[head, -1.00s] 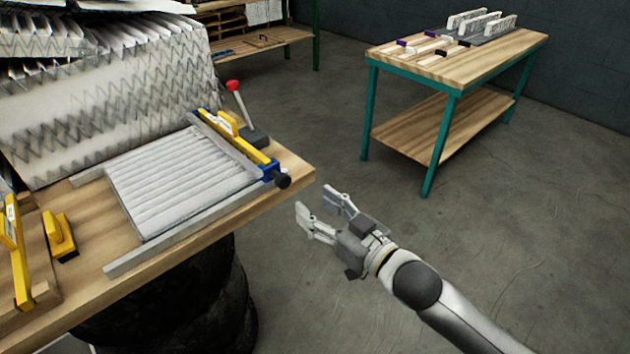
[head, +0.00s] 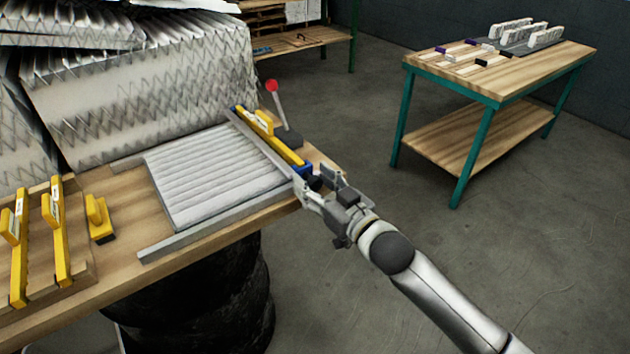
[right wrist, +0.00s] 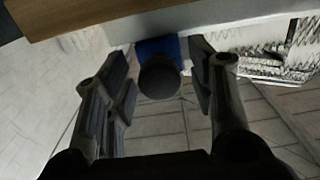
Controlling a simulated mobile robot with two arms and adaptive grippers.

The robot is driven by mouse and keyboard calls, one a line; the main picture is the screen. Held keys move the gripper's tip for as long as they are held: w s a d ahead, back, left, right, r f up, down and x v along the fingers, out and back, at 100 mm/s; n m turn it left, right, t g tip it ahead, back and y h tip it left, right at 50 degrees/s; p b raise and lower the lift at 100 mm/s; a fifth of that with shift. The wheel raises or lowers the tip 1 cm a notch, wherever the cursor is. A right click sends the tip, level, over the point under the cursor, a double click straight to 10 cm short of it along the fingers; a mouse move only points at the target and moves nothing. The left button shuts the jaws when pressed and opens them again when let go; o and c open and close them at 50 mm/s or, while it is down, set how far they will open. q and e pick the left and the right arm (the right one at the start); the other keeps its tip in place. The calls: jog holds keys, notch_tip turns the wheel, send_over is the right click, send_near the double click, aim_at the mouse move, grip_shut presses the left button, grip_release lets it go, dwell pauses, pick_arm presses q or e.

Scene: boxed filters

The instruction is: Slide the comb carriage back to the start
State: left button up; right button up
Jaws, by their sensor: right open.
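The comb carriage (head: 278,142) is a yellow bar with a yellow handle, a blue end block and a black knob. It lies across the right end of the white pleated pack (head: 210,178), over grey rails (head: 205,236). My right gripper (head: 312,184) is at the carriage's near end, just off the table edge. In the right wrist view the round black knob (right wrist: 160,77) sits between the open fingers, with the blue end block (right wrist: 157,47) behind it. Gaps show on both sides of the knob. My left gripper is not in view.
A red-topped lever (head: 272,87) stands behind the carriage. Yellow combs (head: 60,230) and a yellow-handled block (head: 98,218) lie at the table's left. Large pleated filters (head: 140,85) stand behind. A green-legged bench (head: 490,75) is far right, with open floor between.

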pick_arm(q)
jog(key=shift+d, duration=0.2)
pick_arm(e)
grip_shut()
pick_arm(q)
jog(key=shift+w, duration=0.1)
